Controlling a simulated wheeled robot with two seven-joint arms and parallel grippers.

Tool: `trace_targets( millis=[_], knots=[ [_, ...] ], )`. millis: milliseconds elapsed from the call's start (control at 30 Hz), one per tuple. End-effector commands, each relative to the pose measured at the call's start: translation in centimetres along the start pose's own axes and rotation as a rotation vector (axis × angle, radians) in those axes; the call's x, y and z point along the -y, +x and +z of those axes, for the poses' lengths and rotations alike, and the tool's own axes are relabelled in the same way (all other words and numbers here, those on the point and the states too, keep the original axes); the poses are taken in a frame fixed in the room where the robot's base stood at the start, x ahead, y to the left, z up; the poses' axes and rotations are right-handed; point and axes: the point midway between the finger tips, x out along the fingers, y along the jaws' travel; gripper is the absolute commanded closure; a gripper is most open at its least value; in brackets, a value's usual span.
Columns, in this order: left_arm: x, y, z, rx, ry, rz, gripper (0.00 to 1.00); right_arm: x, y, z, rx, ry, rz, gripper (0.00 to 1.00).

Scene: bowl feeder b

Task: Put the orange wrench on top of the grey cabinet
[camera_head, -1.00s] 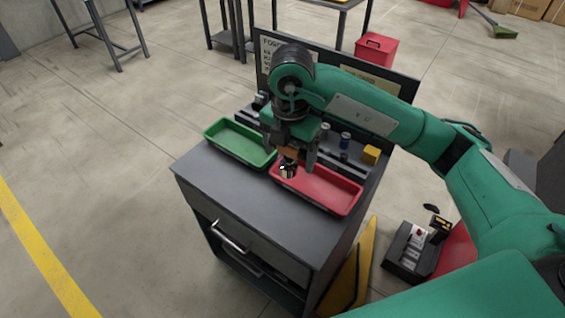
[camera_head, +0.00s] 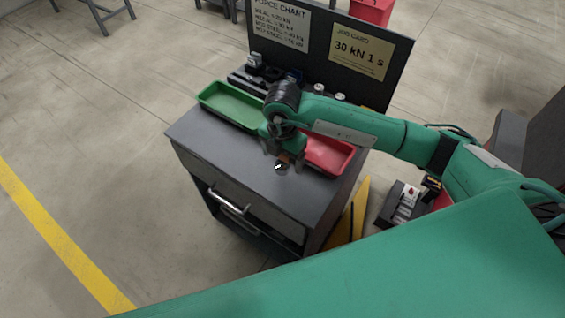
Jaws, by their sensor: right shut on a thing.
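The grey cabinet (camera_head: 215,148) stands in the middle of the camera_head view, with a flat dark top. My right gripper (camera_head: 283,160) points down over the cabinet top, in front of the gap between the trays. It is shut on the orange wrench (camera_head: 286,156); only a small orange part and a shiny metal end show below the fingers. The metal end is at or just above the cabinet top; I cannot tell if it touches. My left gripper is not in view.
A green tray (camera_head: 233,119) and a red tray (camera_head: 345,151) sit on the cabinet's back half. Behind them are small parts and an upright board with a job card (camera_head: 361,52). The cabinet top's front left is clear. A silver drawer handle (camera_head: 229,203) sticks out in front.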

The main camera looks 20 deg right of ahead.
Motion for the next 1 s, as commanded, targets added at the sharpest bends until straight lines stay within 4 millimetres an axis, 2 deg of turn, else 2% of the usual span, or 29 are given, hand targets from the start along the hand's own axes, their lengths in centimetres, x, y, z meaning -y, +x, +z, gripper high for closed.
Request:
trace_targets(
  millis=[300, 667, 700, 767, 800, 1000],
  knots=[
    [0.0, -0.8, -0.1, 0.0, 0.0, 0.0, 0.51, 0.1, 4.0, -0.1, -0.001, -0.001, -0.004, 0.55],
    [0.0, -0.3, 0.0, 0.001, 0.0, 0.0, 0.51, 0.1, 4.6, -0.1, 0.0, -0.001, -0.001, 0.55],
    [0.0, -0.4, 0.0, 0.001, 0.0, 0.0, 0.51, 0.1, 4.5, -0.1, 0.0, -0.001, -0.001, 0.15],
    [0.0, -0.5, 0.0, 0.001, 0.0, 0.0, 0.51, 0.1, 4.5, -0.1, 0.0, -0.001, -0.001, 0.03],
    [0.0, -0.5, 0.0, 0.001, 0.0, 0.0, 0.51, 0.1, 4.5, -0.1, 0.0, -0.001, -0.001, 0.0],
    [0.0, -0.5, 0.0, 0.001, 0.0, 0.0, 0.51, 0.1, 4.4, -0.1, 0.0, -0.001, -0.001, 0.0]
  ],
)
